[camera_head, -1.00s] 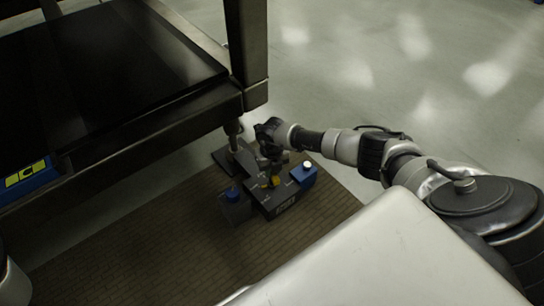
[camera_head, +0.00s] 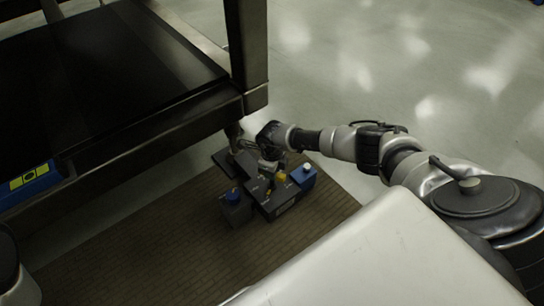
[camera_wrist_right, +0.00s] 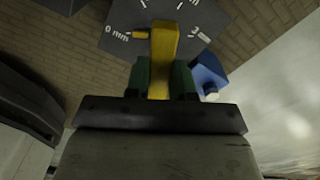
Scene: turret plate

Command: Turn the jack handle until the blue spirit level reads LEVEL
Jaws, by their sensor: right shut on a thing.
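The jack (camera_head: 268,205) is a dark block unit on the mat, beside the foot of the plate's leg. Its yellow handle (camera_head: 281,177) also shows upright in the right wrist view (camera_wrist_right: 163,45), against a dark dial face (camera_wrist_right: 183,14) marked in mm. My right gripper (camera_head: 279,170) is shut on the yellow handle, its green-grey fingers either side of it. The blue spirit level (camera_head: 30,181) sits at the left on the dark plate's frame, with a yellow-green window holding a dark mark. Its reading is too small to tell. My left gripper is out of view.
The floor at the right is clear.

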